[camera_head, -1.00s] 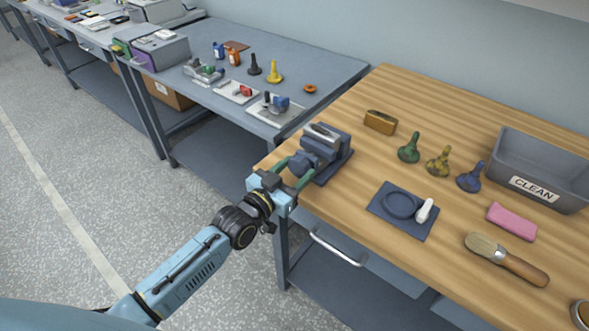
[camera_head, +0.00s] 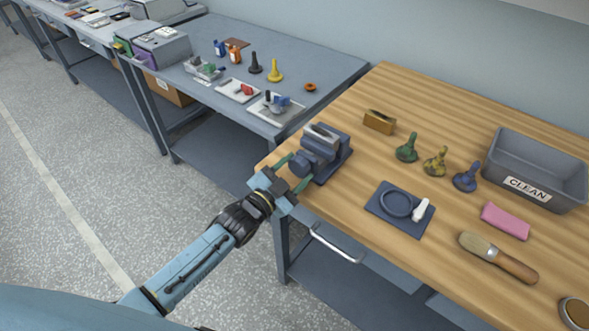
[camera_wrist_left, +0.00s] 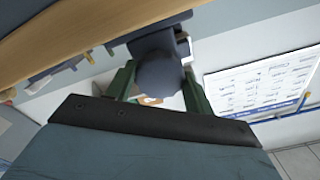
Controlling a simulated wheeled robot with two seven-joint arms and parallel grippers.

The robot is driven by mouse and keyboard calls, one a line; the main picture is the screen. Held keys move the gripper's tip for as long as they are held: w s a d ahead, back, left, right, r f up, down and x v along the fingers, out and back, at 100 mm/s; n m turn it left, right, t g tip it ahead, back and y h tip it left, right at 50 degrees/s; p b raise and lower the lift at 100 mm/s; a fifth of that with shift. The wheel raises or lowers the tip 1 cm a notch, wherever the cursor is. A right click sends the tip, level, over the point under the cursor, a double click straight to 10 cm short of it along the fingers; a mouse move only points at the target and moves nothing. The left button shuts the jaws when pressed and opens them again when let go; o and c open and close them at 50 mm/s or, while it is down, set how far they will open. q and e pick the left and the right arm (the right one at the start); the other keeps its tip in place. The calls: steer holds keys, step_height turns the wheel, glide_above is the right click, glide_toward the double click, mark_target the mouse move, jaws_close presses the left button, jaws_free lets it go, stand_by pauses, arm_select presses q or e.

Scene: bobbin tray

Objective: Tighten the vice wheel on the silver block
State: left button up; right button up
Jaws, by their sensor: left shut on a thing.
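The dark blue-grey vice (camera_head: 332,158) stands at the near left corner of the wooden bench. A silver block (camera_head: 322,132) sits between its jaws at the top. The vice wheel (camera_head: 298,166) faces the bench's left edge. My left gripper (camera_head: 293,171) is shut on the wheel, with one green finger on each side of it. In the left wrist view the round wheel (camera_wrist_left: 160,76) fills the space between the fingers (camera_wrist_left: 158,88), and it hides most of the vice behind it. My right gripper is not in view.
On the bench stand a brass block (camera_head: 379,121), green, yellow and blue bobbin-like pieces (camera_head: 436,162), a dark round-dish plate (camera_head: 392,220), a pink block (camera_head: 505,221), a brush (camera_head: 497,257) and a grey CLEAN bin (camera_head: 555,196). A grey table (camera_head: 320,72) stands behind left.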

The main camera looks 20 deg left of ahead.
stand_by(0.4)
arm_select(q)
steer(key=o, duration=1)
steer(key=shift+c, duration=0.2)
steer(key=v, duration=1.3)
steer(key=shift+s, duration=0.2)
